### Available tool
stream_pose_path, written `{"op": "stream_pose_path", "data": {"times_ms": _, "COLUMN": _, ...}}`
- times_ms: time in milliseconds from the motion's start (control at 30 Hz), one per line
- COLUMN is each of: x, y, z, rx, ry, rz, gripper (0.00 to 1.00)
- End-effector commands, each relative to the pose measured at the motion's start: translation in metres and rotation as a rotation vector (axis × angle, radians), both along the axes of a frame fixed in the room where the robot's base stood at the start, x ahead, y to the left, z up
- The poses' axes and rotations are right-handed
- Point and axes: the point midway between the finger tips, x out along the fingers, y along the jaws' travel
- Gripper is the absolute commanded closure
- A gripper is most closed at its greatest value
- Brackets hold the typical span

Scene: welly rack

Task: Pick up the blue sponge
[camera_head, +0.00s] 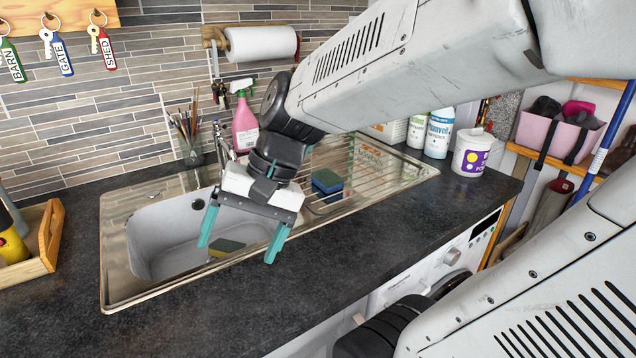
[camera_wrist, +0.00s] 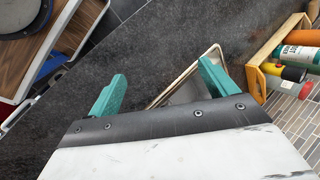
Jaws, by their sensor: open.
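The blue sponge (camera_head: 327,182) lies on the ribbed steel drainer to the right of the sink basin in the head view. It has a blue top and a darker lower part. My gripper (camera_head: 238,251) has teal fingers spread wide with nothing between them. It hangs in front of the basin, left of the blue sponge and apart from it. In the wrist view my gripper (camera_wrist: 161,72) is over dark worktop and a sink corner (camera_wrist: 190,88); the blue sponge is not visible there.
A yellow and dark green sponge (camera_head: 227,247) lies in the basin (camera_head: 165,235). A pink spray bottle (camera_head: 245,125) and brush jar (camera_head: 191,150) stand behind. The front worktop (camera_head: 200,325) is clear.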

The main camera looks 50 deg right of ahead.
Motion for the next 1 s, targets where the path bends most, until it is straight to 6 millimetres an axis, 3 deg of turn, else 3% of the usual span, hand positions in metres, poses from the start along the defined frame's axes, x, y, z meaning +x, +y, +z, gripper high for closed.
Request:
{"op": "stream_pose_path", "data": {"times_ms": 33, "x": 0.027, "y": -0.009, "z": -0.004, "rx": 0.125, "ry": 0.029, "rz": -0.167, "gripper": 0.15}}
{"op": "stream_pose_path", "data": {"times_ms": 167, "x": 0.097, "y": -0.050, "z": -0.007, "rx": 0.441, "ry": 0.055, "rz": -0.607, "gripper": 0.15}}
{"op": "stream_pose_path", "data": {"times_ms": 267, "x": 0.142, "y": -0.113, "z": -0.017, "rx": 0.673, "ry": 0.059, "rz": -0.967, "gripper": 0.15}}
{"op": "stream_pose_path", "data": {"times_ms": 300, "x": 0.156, "y": -0.145, "z": -0.023, "rx": 0.765, "ry": 0.056, "rz": -1.114, "gripper": 0.15}}
{"op": "stream_pose_path", "data": {"times_ms": 367, "x": 0.169, "y": -0.195, "z": -0.036, "rx": 0.896, "ry": 0.049, "rz": -1.329, "gripper": 0.15}}
{"op": "stream_pose_path", "data": {"times_ms": 400, "x": 0.173, "y": -0.230, "z": -0.046, "rx": 0.977, "ry": 0.040, "rz": -1.466, "gripper": 0.15}}
{"op": "stream_pose_path", "data": {"times_ms": 500, "x": 0.168, "y": -0.307, "z": -0.074, "rx": 1.155, "ry": 0.014, "rz": -1.767, "gripper": 0.15}}
{"op": "stream_pose_path", "data": {"times_ms": 633, "x": 0.148, "y": -0.376, "z": -0.104, "rx": 1.313, "ry": -0.025, "rz": -2.033, "gripper": 0.15}}
{"op": "stream_pose_path", "data": {"times_ms": 700, "x": 0.139, "y": -0.396, "z": -0.114, "rx": 1.363, "ry": -0.041, "rz": -2.115, "gripper": 0.15}}
{"op": "stream_pose_path", "data": {"times_ms": 800, "x": 0.135, "y": -0.411, "z": -0.123, "rx": 1.400, "ry": -0.052, "rz": -2.175, "gripper": 0.15}}
{"op": "stream_pose_path", "data": {"times_ms": 1000, "x": 0.152, "y": -0.419, "z": -0.132, "rx": 1.409, "ry": -0.055, "rz": -2.187, "gripper": 0.15}}
